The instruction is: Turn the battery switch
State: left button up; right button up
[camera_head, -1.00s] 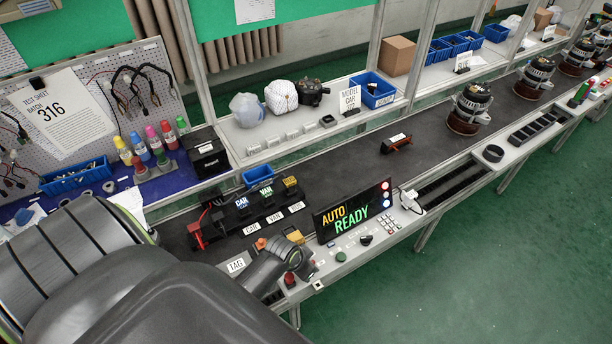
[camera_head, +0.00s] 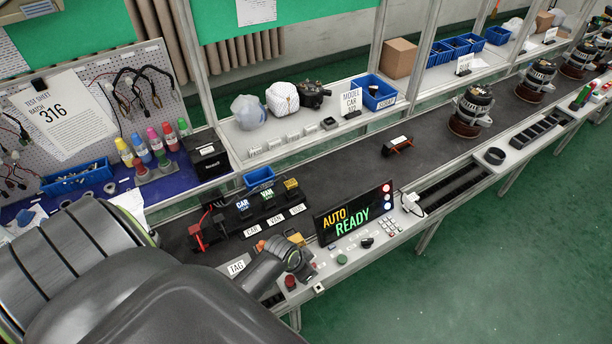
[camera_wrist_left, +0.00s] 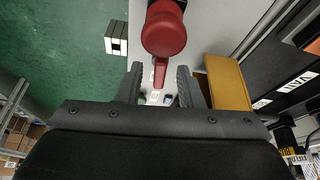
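In the left wrist view a small red lever (camera_wrist_left: 160,73), which looks like the battery switch handle, lies between the two fingertips of my left gripper (camera_wrist_left: 160,85). The gripper is open, with a gap to each side of the lever. A round red knob (camera_wrist_left: 164,34) is just beyond and partly covers the lever's far end. In the head view my left gripper (camera_head: 303,268) is low over the front panel, next to a red knob (camera_head: 290,282); the lever is mostly hidden there. My right gripper is not in view.
A yellow block (camera_wrist_left: 229,83) stands close to the right finger. A lit AUTO READY display (camera_head: 352,215), a green button (camera_head: 342,259) and a black knob (camera_head: 367,243) are to the right. CAR and VAN units (camera_head: 266,200) lie behind. Green floor is open in front.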

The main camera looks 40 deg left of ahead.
pick_arm(q)
jog(key=shift+s+a+r, duration=0.1)
jog(key=shift+s+r, duration=0.1)
jog(key=shift+r, duration=0.25)
jog(key=b+v, duration=0.1)
jog(key=v, duration=1.5)
jog(key=shift+s+r+b, duration=0.15)
jog(key=shift+s+b, duration=0.05)
jog(key=shift+b, duration=0.2)
